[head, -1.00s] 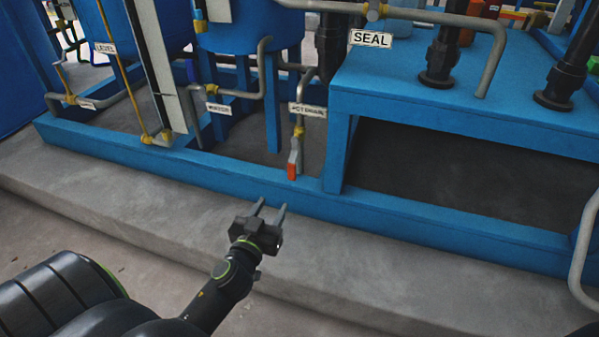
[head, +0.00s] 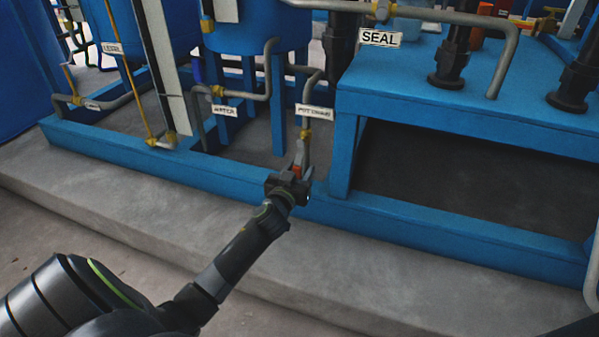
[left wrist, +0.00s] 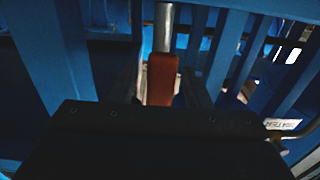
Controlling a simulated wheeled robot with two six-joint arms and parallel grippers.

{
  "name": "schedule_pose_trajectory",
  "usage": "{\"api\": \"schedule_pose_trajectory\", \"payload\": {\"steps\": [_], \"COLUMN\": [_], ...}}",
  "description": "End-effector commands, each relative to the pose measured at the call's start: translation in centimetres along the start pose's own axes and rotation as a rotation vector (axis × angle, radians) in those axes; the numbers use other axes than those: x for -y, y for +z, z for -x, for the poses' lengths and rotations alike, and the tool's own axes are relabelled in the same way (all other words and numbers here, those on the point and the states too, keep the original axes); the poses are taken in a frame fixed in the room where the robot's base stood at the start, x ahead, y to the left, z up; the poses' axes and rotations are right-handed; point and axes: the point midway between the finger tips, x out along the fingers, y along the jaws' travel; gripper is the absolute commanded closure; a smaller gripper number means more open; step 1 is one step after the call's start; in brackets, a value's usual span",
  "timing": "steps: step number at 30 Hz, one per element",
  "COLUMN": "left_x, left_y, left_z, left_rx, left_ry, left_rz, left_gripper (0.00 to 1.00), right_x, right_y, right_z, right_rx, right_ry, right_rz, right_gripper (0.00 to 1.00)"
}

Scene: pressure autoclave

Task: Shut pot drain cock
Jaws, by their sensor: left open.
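The pot drain cock has a grey lever with a red grip (head: 297,170). It hangs below a yellow valve body (head: 305,134) under the pot drain label (head: 314,111). My left gripper (head: 299,165) is open at the lever, and its body hides the lower part. In the left wrist view the red grip (left wrist: 162,78) lies between the two dark fingers, with the grey lever (left wrist: 164,28) running up beyond it. I cannot tell whether either finger touches it. My right gripper is not in view.
A blue frame rail (head: 235,185) runs in front of the pipes, above a concrete step (head: 120,200). A blue bench (head: 450,105) with a SEAL label (head: 380,38) stands to the right. The water label (head: 224,111) and its pipe are close on the left.

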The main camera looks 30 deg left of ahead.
Motion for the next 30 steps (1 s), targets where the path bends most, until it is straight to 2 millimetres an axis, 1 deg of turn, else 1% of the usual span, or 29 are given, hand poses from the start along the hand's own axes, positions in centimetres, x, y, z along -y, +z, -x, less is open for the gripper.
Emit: {"api": "schedule_pose_trajectory", "payload": {"steps": [3, 12, 22, 30], "left_x": [0.0, 0.0, -0.01, 0.01], "left_y": [0.01, -0.03, -0.02, -0.01], "left_z": [-0.64, -0.76, -0.73, -0.72], "left_rx": [0.0, 0.0, 0.0, 0.0], "left_ry": [0.0, 0.0, 0.0, 0.0], "left_rz": [0.0, 0.0, 0.0, -0.002], "left_gripper": [0.56, 0.56, 1.0, 1.0], "right_x": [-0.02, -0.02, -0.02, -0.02], "right_y": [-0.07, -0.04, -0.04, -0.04], "right_z": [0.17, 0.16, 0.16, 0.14], "right_rx": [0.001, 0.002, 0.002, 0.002], "right_ry": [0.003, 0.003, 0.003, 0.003], "right_rz": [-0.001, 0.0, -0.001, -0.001], "right_gripper": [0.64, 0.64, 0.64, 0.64]}}
